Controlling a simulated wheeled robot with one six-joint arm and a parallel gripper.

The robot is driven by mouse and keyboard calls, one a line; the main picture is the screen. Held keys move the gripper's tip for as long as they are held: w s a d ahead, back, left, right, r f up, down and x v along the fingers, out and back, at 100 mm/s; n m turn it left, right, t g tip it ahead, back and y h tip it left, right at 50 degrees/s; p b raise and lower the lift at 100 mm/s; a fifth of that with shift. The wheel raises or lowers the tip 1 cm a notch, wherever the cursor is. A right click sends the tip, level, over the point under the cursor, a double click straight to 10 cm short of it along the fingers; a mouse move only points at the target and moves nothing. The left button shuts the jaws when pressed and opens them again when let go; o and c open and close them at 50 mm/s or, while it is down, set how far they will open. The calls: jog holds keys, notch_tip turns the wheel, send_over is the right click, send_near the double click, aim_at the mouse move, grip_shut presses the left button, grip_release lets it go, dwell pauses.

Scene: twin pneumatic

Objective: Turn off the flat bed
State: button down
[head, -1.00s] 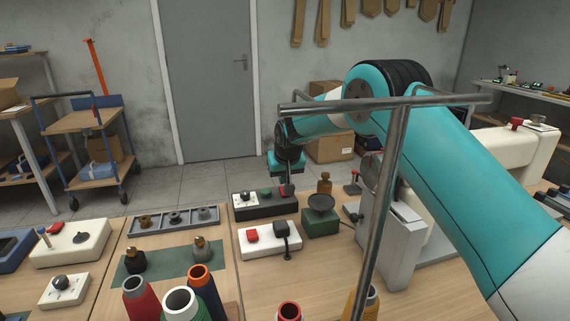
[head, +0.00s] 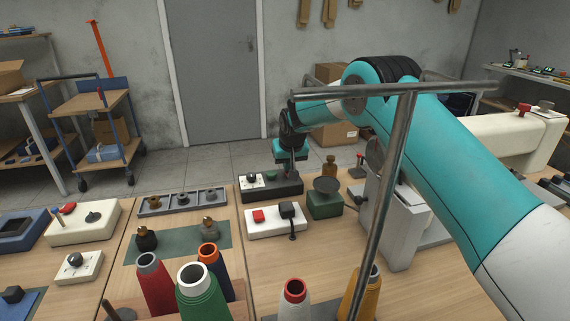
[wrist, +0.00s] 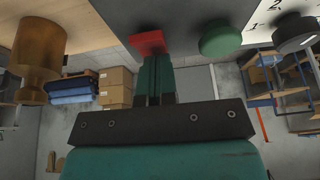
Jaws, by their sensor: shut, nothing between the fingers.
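A dark control box (head: 282,190) stands at the back of the bench. It has a white panel with a black knob (wrist: 292,32) at one end, a round green button (wrist: 220,40) in the middle and a red button (wrist: 147,42) beyond that. My gripper (head: 291,173) points down at the box's right end in the head view. In the wrist view my gripper (wrist: 156,62) is shut and empty. Its fingertips meet the lower edge of the red button in the picture; I cannot tell whether they touch. No label naming the flat bed is readable.
A white box (head: 275,222) with a red button and a black lever stands in front. A green scale-like box (head: 325,200) and a brass weight (head: 329,172) stand close on the right.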

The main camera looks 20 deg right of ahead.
jog(key=shift+s, duration=0.8)
jog(key=shift+r, duration=0.15)
jog(key=shift+r+p, duration=0.3)
jog(key=shift+p, duration=0.05)
jog(key=v, duration=1.3)
jog(key=shift+s+p, duration=0.35)
jog(key=shift+p, duration=0.05)
